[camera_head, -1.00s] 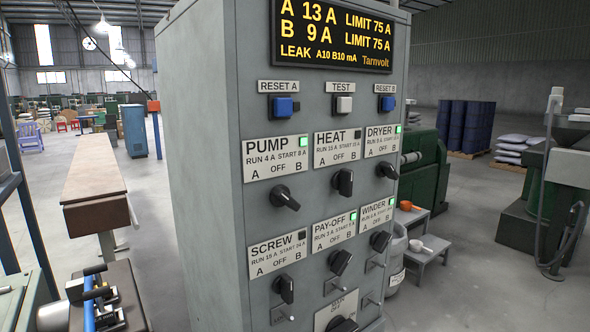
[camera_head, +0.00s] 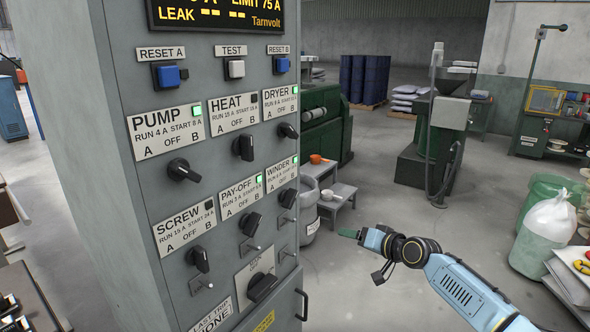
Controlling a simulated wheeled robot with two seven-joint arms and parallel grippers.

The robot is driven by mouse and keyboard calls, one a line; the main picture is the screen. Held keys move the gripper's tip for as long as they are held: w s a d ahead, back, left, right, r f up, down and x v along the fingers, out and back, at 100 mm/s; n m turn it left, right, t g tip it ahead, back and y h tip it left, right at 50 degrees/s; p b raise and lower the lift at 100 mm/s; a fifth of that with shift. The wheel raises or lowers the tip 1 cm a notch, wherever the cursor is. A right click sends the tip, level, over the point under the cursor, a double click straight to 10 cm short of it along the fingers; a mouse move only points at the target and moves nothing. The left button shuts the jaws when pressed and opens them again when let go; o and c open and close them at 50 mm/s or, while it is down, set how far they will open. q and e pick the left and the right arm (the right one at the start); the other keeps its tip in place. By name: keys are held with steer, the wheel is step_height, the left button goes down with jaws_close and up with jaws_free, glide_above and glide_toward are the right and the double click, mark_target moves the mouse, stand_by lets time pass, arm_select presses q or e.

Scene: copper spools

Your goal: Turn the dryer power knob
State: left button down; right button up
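The dryer power knob (camera_head: 288,131) is a black rotary knob at the right end of the upper knob row, under the DRYER label (camera_head: 281,105). Its handle slants down to the right, toward the B side, and the green lamp (camera_head: 294,89) on the label is lit. My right gripper (camera_head: 348,233) is at the end of a light blue arm coming in from the right. It is to the right of the cabinet and below the dryer knob, well apart from it. It is small here, so its finger opening cannot be made out. My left gripper is not in view.
The grey cabinet (camera_head: 80,120) carries PUMP (camera_head: 183,170), HEAT (camera_head: 243,147), SCREW, PAY-OFF and WINDER knobs close together. A vertical handle (camera_head: 302,304) sticks out at its lower right. A grey step stool (camera_head: 340,200) and a canister (camera_head: 308,212) stand beside it.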

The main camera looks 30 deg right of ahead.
steer(key=w+a+r+n+t+y, duration=0.1)
steer(key=a+r+t+y, duration=0.15)
steer(key=r, duration=1.55)
steer(key=n+y, duration=0.2)
steer(key=y, duration=0.2)
glide_toward(294, 132)
steer(key=shift+h, duration=0.25)
steer(key=p+x, duration=0.4)
steer(key=x, duration=0.4)
steer(key=shift+w+a+r, duration=0.1)
steer(key=shift+a+r, duration=0.05)
steer(key=shift+w+a+p, duration=0.3)
steer(key=shift+w, duration=0.35)
steer(key=shift+c, duration=0.2)
steer(key=c, duration=0.9)
